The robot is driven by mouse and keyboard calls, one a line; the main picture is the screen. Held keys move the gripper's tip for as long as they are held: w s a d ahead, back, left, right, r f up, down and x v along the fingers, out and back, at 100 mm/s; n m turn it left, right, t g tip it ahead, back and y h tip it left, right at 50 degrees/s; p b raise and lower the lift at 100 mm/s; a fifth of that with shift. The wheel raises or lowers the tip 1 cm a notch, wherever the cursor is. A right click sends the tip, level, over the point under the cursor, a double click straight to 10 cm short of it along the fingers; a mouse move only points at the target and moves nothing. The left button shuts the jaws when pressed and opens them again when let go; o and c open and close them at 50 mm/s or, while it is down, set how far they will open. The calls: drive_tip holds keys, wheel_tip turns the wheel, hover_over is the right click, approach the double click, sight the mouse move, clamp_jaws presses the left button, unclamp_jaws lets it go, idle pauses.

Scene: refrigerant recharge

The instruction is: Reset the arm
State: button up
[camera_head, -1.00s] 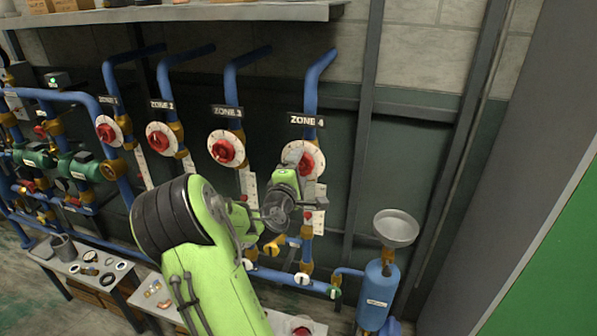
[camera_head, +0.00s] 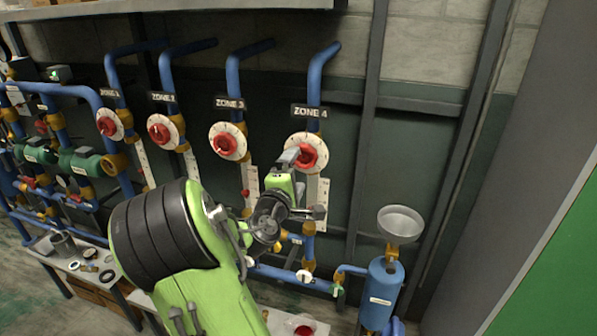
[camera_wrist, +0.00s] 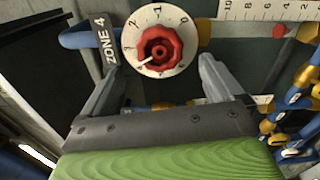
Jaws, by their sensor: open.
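My gripper (camera_head: 290,155) is in front of the Zone 4 dial, a white disc with a red knob (camera_head: 307,153). In the wrist view my gripper (camera_wrist: 156,72) has its two fingers apart, with nothing between them. The red knob (camera_wrist: 160,48) shows beyond the fingertips, in the gap between them; its white pointer is toward the lower left of the dial. No contact with the knob shows. My green arm comes up from the bottom of the head view and hides part of the pipes.
Zone 3 dial (camera_head: 228,141) and Zone 2 dial (camera_head: 160,130) are to the left on blue pipes. A shelf (camera_head: 200,8) runs above. A blue tank (camera_head: 382,290) with a grey funnel (camera_head: 400,223) stands at right. A low bench (camera_head: 75,262) holds small parts.

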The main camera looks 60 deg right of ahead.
drive_tip(key=shift+s+a, duration=0.15)
drive_tip(key=shift+a, duration=0.65)
drive_tip(key=w+a+f+m+t+y, duration=0.25)
drive_tip(key=a+y, duration=0.35)
drive_tip(key=a, duration=0.5)
drive_tip(key=w+a+f+m+t+y, duration=0.15)
drive_tip(key=a+f+m+y, duration=0.35)
drive_tip(key=a, duration=0.6)
drive_tip(key=s+a+r+n+y, duration=0.1)
drive_tip(key=s+a+n+y, duration=0.1)
drive_tip(key=a, duration=0.7)
drive_tip(key=s+a+r+n+g+y, duration=0.1)
drive_tip(key=s+a+n+y, duration=0.1)
drive_tip(key=s+a+y, duration=0.2)
drive_tip(key=s+a, duration=0.3)
drive_tip(key=a, duration=0.2)
drive_tip(key=shift+a+y, duration=0.25)
drive_tip(key=shift+y, duration=0.15)
